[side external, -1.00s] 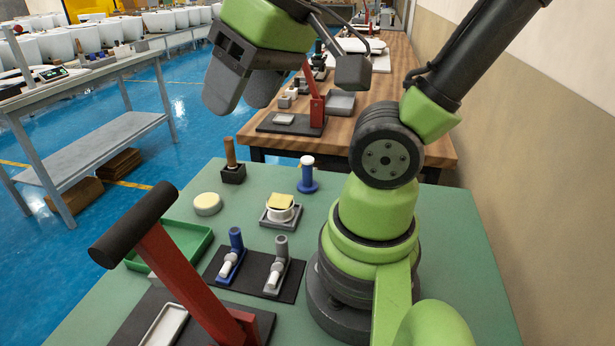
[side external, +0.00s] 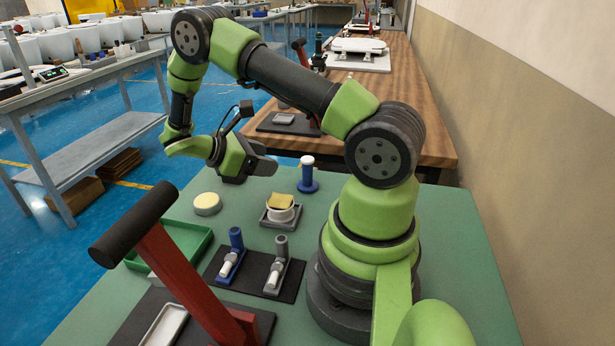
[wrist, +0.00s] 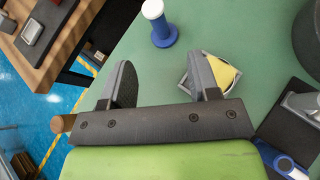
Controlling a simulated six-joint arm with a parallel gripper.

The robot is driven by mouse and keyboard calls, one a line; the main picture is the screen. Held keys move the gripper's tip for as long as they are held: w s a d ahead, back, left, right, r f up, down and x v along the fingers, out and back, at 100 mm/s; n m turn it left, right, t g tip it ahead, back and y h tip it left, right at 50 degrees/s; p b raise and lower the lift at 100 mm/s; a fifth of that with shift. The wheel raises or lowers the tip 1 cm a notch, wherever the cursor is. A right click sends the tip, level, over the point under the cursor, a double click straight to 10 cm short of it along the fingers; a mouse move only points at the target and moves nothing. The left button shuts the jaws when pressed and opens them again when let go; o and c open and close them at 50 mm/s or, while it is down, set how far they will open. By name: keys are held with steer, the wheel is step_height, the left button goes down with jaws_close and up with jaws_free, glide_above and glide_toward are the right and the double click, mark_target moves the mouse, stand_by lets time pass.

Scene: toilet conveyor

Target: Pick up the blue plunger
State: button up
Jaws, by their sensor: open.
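A blue upright piece with a white cap (side external: 308,175) stands on the green table beyond the white cup. It shows in the wrist view (wrist: 160,28), ahead of my fingers. A second blue piece with a white cylinder (side external: 232,258) lies on a black mat beside a grey twin (side external: 276,270). Its blue part shows at the lower right of the wrist view (wrist: 284,162). I cannot tell which is called the plunger. My gripper (side external: 268,166) is open and empty above the table, left of the capped blue piece. In the wrist view its fingers (wrist: 160,68) are spread apart, touching neither blue piece.
A white cup with a yellow pad sits in a grey square holder (side external: 268,221). A wooden handle (wrist: 58,124) is beside my gripper.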

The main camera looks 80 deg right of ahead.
mark_target(304, 185)
steer(key=shift+s+d+f+n+h, duration=0.2)
steer(key=shift+d+f+n, duration=0.1)
steer(key=shift+f, duration=0.3)
steer(key=shift+s+d+f+n+h, duration=0.2)
steer(key=shift+d+f+n, duration=0.1)
steer(key=shift+f, duration=0.3)
steer(key=shift+g, duration=0.3)
steer(key=x, duration=0.4)
steer(key=shift+d+f, duration=0.15)
steer(key=x, duration=0.5)
steer(key=shift+s+d+f, duration=0.15)
steer(key=shift+s+f, duration=0.1)
steer(key=shift+s, duration=0.05)
steer(key=shift+c, duration=0.3)
steer(key=c, duration=1)
